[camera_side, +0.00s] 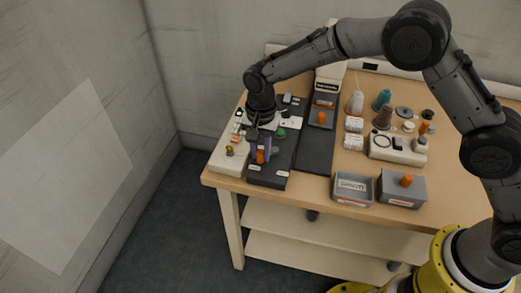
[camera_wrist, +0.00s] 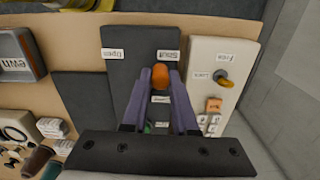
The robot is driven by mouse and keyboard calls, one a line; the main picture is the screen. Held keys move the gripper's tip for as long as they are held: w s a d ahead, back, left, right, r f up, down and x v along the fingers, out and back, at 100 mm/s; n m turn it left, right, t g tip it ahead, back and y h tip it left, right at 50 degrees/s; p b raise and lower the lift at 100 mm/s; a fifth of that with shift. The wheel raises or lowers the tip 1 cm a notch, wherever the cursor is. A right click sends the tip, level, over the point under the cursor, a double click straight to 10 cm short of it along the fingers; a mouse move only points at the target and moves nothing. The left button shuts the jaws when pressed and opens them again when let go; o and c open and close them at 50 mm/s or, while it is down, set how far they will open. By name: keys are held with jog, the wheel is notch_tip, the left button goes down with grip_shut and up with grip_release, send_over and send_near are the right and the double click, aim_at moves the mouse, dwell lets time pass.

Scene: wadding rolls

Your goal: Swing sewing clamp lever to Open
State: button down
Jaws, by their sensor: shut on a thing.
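The clamp lever's orange knob (camera_wrist: 160,76) sits between the purple fingertips of my gripper (camera_wrist: 159,85), which are shut on it. The knob is close to the "Shut" label (camera_wrist: 170,56); the "Open" label (camera_wrist: 112,54) is to its left on the same dark panel (camera_wrist: 130,80). In the side view my gripper (camera_side: 262,148) reaches down at the front of the dark panel (camera_side: 268,181), with the orange knob (camera_side: 260,157) at its fingertips. The rest of the lever is mostly hidden by the fingers.
A pale panel (camera_wrist: 212,56) with a yellow knob (camera_wrist: 227,83) and orange button (camera_wrist: 213,105) adjoins the dark one. A grey tray (camera_side: 353,201), a grey box (camera_side: 418,200) with an orange knob, and several spools stand to the right on the table.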

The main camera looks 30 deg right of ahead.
jog(key=shift+s, duration=0.1)
jog(key=n, duration=0.1)
jog(key=s+n, duration=0.1)
jog(key=shift+d+n, duration=0.25)
jog(key=shift+n, duration=0.05)
jog(key=n, duration=0.1)
jog(key=s+d+n, duration=0.1)
jog(key=n, duration=0.1)
jog(key=shift+s+n, duration=0.15)
jog(key=shift+n, duration=0.15)
jog(key=n, duration=0.1)
jog(key=s+d+n, duration=0.1)
jog(key=n, duration=0.1)
jog(key=shift+d, duration=0.1)
jog(key=shift+s+d+r+n, duration=0.1)
jog(key=shift+d+n, duration=0.15)
jog(key=shift+n, duration=0.45)
jog(key=shift+s+d+n, duration=0.1)
jog(key=shift+d+n, duration=0.15)
jog(key=shift+n, duration=0.45)
jog(key=c, duration=0.7)
grip_release()
